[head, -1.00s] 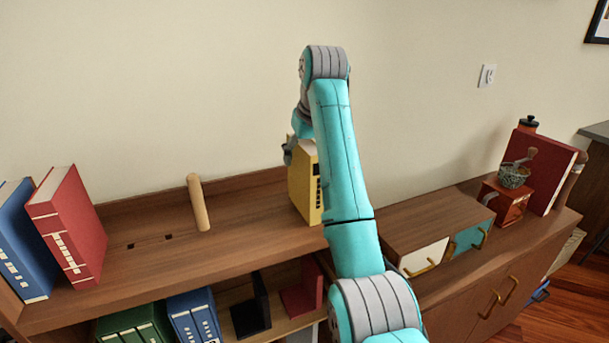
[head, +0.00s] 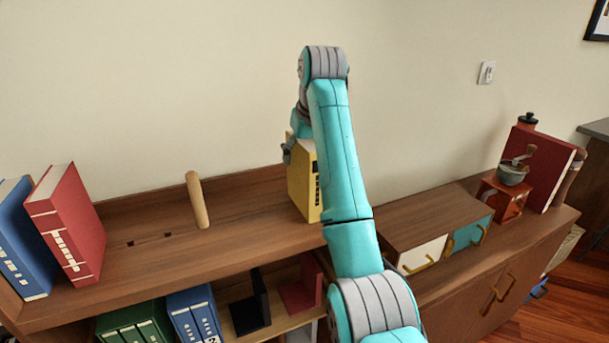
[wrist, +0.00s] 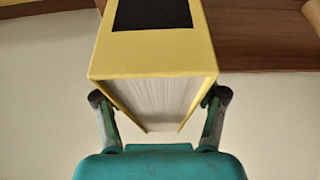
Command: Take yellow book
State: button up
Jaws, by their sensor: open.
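The yellow book (head: 302,180) stands upright on the top shelf, partly hidden behind my arm in the head view. In the wrist view the yellow book (wrist: 150,60) fills the upper middle, with its white pages and a black label showing. My gripper (wrist: 160,105) is open, with one finger on each side of the book near its page end. I cannot tell whether the fingers touch the covers. In the head view my gripper (head: 290,150) is at the upper part of the book, mostly hidden by the arm.
A wooden peg (head: 198,201) stands left of the book on the shelf (head: 150,265). Red (head: 70,225) and blue (head: 22,240) books lean at the far left. A low drawer box (head: 430,225), a coffee grinder (head: 507,190) and another red book (head: 540,165) are on the right.

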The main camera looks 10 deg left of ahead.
grip_shut()
jog(key=shift+r, duration=0.1)
